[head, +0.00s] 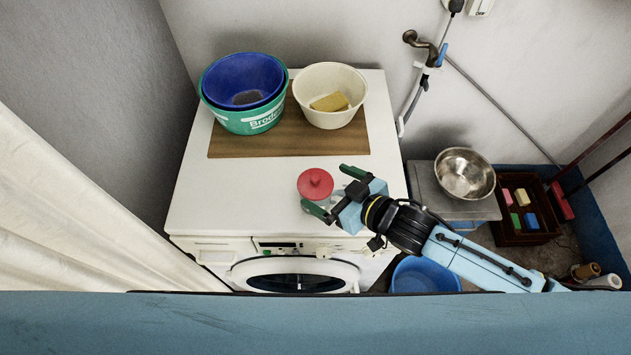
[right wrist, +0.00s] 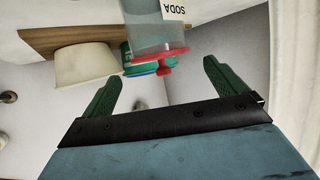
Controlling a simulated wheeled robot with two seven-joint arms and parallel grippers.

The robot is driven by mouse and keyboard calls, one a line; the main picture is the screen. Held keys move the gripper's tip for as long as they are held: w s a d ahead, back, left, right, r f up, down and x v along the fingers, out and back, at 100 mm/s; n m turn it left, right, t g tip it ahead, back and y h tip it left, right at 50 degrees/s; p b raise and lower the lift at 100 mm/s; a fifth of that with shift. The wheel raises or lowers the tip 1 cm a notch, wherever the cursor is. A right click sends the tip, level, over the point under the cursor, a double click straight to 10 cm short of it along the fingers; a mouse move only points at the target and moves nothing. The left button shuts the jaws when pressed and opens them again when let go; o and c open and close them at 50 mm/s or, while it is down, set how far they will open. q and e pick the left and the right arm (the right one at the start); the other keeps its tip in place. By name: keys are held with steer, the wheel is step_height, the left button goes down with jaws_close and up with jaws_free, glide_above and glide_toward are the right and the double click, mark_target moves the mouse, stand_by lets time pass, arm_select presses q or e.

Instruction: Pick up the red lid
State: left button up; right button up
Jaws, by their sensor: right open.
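The red lid (head: 315,183) with a round knob sits on top of a clear jar near the front of the white washing machine. In the right wrist view, which looks upside down, the lid (right wrist: 158,63) closes the jar (right wrist: 150,30), which bears a "SODA" label. My right gripper (head: 333,191) is open, just right of the lid in the head view. In the wrist view its two green fingers (right wrist: 160,77) stand apart on either side of the lid's knob, with nothing between them. Whether they touch the lid is unclear. My left gripper is not in view.
Behind the lid, a wooden board (head: 228,143) carries stacked blue and green basins (head: 240,115) and a cream bowl (head: 318,80) holding a yellow sponge. The machine top (head: 215,200) left of the lid is clear. A steel bowl (head: 465,173) stands at right.

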mark_target(317, 182)
steer(key=x, duration=0.5)
steer(key=shift+s+a, duration=0.15)
steer(key=shift+r, duration=0.1)
steer(key=shift+c, duration=0.4)
steer(key=c, duration=1)
